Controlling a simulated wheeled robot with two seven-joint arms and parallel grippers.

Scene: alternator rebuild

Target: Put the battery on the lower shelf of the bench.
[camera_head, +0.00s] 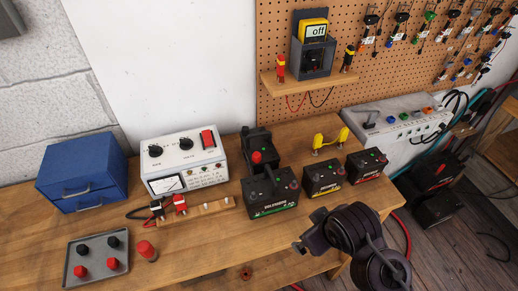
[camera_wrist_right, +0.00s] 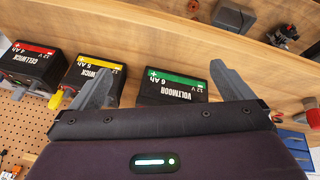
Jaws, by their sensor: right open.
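Three black batteries stand on the bench (camera_head: 195,262). The largest, with a green label (camera_head: 272,203), also shows in the right wrist view (camera_wrist_right: 172,88). To its right are one with a yellow label (camera_head: 322,184) and one with a red label (camera_head: 367,168); these also show in the wrist view, yellow (camera_wrist_right: 92,75) and red (camera_wrist_right: 35,62). My right gripper (camera_head: 309,231) is open and empty in front of the batteries. In the wrist view, the green-label battery shows between its fingers (camera_wrist_right: 160,88), apart from them. My left gripper is not in view.
A power supply (camera_head: 185,163), blue drawers (camera_head: 82,172) and a grey tray (camera_head: 98,270) stand at the left. A black device with a red knob (camera_head: 257,155) is behind the green-label battery. A yellow-handled piece (camera_head: 331,140) stands behind the others. The front middle is mostly clear.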

